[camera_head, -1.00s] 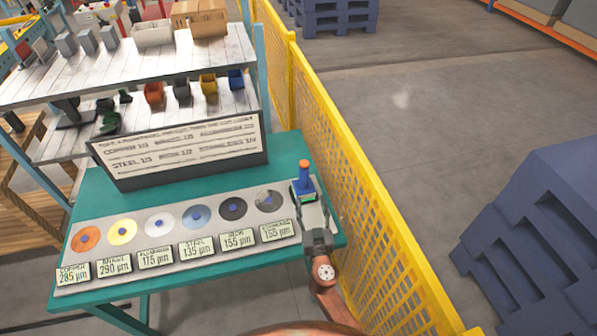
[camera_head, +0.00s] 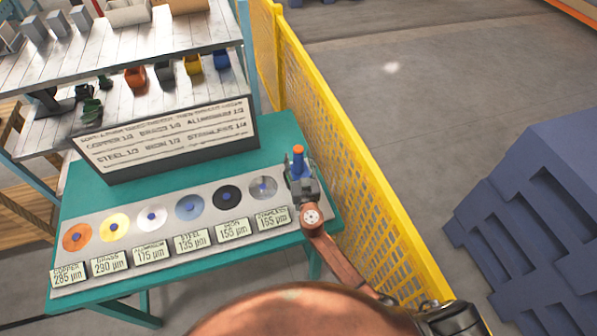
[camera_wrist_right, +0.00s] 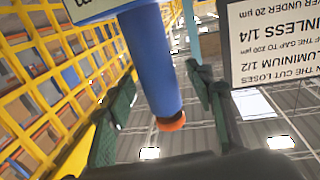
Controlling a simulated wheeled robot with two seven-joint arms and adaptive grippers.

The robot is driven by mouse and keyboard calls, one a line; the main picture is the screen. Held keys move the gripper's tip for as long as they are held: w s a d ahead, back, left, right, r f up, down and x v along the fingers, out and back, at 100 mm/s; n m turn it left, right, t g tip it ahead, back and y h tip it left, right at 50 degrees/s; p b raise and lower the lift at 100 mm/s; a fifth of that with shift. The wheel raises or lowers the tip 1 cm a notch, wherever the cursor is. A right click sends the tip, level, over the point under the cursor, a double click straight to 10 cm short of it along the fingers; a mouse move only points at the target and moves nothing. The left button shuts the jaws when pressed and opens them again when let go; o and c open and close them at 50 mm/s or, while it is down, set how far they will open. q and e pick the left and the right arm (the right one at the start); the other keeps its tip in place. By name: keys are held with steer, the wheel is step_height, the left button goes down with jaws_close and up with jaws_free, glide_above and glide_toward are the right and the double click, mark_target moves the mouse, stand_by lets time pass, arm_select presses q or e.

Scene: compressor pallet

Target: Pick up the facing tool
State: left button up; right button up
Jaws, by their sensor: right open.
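The facing tool (camera_head: 298,160) stands upright at the right end of the teal table, with a blue shaft and an orange top. In the right wrist view its blue shaft (camera_wrist_right: 150,60) runs between the two dark fingers and ends in the orange cap (camera_wrist_right: 171,122). My right gripper (camera_head: 302,182) is open around the tool, one finger on each side; a gap shows between the shaft and each finger in the wrist view. The tool's lower part is partly hidden by the gripper in the head view. My left gripper is not in view.
A row of coloured discs (camera_head: 152,216) with thickness labels lies on the teal table (camera_head: 100,195). A sign board (camera_head: 170,140) stands behind them. A yellow mesh fence (camera_head: 345,160) runs close along the right side. Shelves with small bins stand behind.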

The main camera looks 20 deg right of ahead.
steer(key=shift+w, duration=0.1)
jaws_close()
stand_by(0.6)
stand_by(0.3)
steer(key=shift+w+r, duration=0.1)
steer(key=shift+r, duration=0.1)
